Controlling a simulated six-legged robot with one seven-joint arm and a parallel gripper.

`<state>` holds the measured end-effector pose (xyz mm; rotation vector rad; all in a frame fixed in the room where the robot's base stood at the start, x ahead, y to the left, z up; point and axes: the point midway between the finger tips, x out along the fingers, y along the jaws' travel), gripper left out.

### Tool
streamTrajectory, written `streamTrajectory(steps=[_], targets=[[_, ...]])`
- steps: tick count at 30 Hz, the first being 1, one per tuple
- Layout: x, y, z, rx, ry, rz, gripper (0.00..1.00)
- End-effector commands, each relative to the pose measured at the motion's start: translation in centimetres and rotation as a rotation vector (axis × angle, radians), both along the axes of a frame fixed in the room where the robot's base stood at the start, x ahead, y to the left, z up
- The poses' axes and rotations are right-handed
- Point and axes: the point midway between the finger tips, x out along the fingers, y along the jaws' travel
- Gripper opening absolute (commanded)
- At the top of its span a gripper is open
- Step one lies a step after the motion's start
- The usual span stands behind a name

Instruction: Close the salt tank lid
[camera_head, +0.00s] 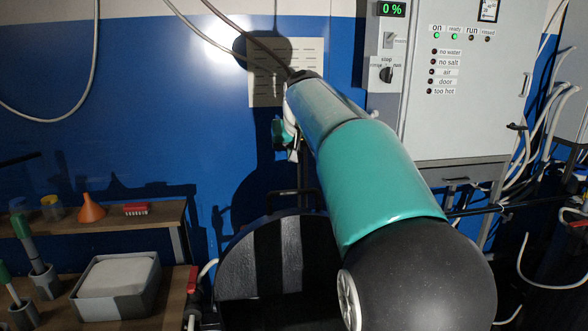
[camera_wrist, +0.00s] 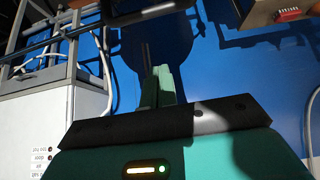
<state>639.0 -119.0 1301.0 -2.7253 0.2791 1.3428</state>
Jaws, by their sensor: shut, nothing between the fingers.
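The salt tank lid (camera_head: 240,262) is a black rounded panel with lighter grey bands at the bottom middle of the head view. It looks raised, standing up in front of the blue wall, with its right part hidden behind my arm. A dark bar, perhaps its handle, shows above its top edge. The tank body below is mostly out of frame or hidden. My gripper (camera_wrist: 160,80) shows in the wrist view with its teal fingers together and nothing between them. In the head view it is mostly hidden behind my arm, high near the wall, apart from the lid.
A white control cabinet (camera_head: 465,100) with a panel stands at the right. A wooden shelf (camera_head: 120,220) holds an orange funnel (camera_head: 92,208) and a red brush (camera_head: 136,209). A grey tray (camera_head: 118,293) sits on the lower bench. Cables hang along the wall.

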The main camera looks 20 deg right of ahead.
Motion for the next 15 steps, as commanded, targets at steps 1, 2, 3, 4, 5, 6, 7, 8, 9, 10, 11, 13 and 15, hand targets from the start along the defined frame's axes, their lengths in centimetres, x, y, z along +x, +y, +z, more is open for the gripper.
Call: streamTrajectory(steps=[1, 2, 3, 4, 5, 6, 7, 8, 9, 10, 11, 13, 15], targets=[[0.3, -0.1, -0.6, 0.0, 0.003, -0.001, 0.0], [0.6, -0.1, -1.0, 0.001, 0.004, -0.001, 0.0], [1.0, -0.2, -1.6, 0.0, 0.004, -0.002, 0.0], [1.3, -0.3, -2.0, 0.0, 0.005, -0.002, 0.0], [1.6, -0.3, -2.4, -0.001, 0.005, -0.001, 0.0], [2.1, -0.4, -3.0, -0.001, 0.004, -0.001, 0.0], [2.4, -0.5, -3.5, -0.001, 0.005, -0.001, 0.0], [2.8, -0.6, -3.9, 0.001, 0.005, -0.001, 0.0], [3.2, -0.7, -4.5, 0.0, 0.003, -0.001, 0.0], [3.5, -0.8, -4.9, 0.001, 0.004, -0.001, 0.0], [3.8, -0.9, -5.3, 0.0, 0.004, -0.001, 0.0], [4.5, -1.1, -6.2, 0.0, 0.003, -0.001, 0.0], [5.1, -1.3, -7.0, 0.0, 0.004, -0.001, 0.0]])
